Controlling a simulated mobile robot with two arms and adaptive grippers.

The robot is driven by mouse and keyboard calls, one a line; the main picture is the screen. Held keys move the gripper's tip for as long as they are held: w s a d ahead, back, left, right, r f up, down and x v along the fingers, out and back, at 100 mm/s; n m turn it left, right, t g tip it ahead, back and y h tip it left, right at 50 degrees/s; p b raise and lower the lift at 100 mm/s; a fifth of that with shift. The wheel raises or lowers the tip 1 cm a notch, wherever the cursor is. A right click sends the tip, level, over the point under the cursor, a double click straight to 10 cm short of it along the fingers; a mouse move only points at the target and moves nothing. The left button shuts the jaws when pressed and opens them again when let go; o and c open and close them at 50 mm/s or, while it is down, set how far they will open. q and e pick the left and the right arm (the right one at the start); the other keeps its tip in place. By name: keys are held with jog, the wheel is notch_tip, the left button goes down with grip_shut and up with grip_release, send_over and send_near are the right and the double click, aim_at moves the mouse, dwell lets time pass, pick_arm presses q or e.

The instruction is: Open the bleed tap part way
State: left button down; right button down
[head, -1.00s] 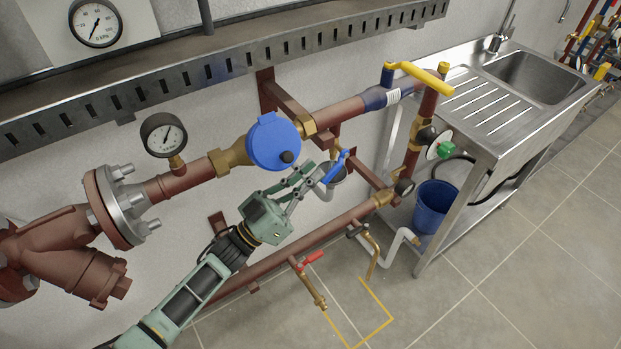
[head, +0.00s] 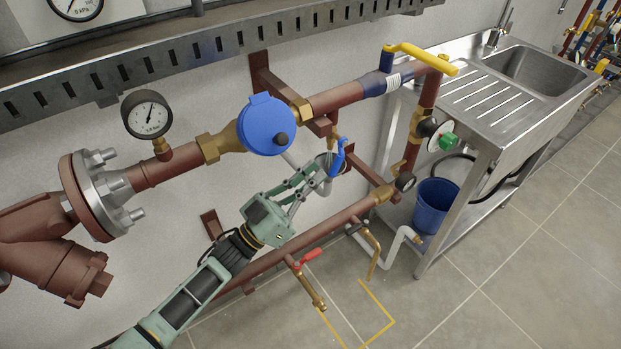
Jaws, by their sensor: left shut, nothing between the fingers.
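A small brass tap with a blue lever (head: 338,160), which I take to be the bleed tap, hangs under the upper pipe, right of the blue-capped meter. Its lever points down and slightly left in the picture. A grey tundish or cup sits just behind and below it, partly hidden. My left gripper (head: 322,169) reaches up from the lower left, with its fingers shut and empty. The fingertips are at the lever's left side, close to it; I cannot tell whether they touch. My right gripper is out of view.
The blue-capped meter (head: 266,125) is just above my left gripper. The lower red pipe (head: 322,231) runs beneath it, with a red-lever tap (head: 305,258). A yellow lever (head: 421,56) is at upper right. A blue bucket (head: 435,205) stands under the sink; the front floor is clear.

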pick_arm(q)
jog(key=shift+w+f, duration=0.1)
dwell(0.5)
jog(key=v, duration=1.2)
jog(key=shift+d, duration=0.1)
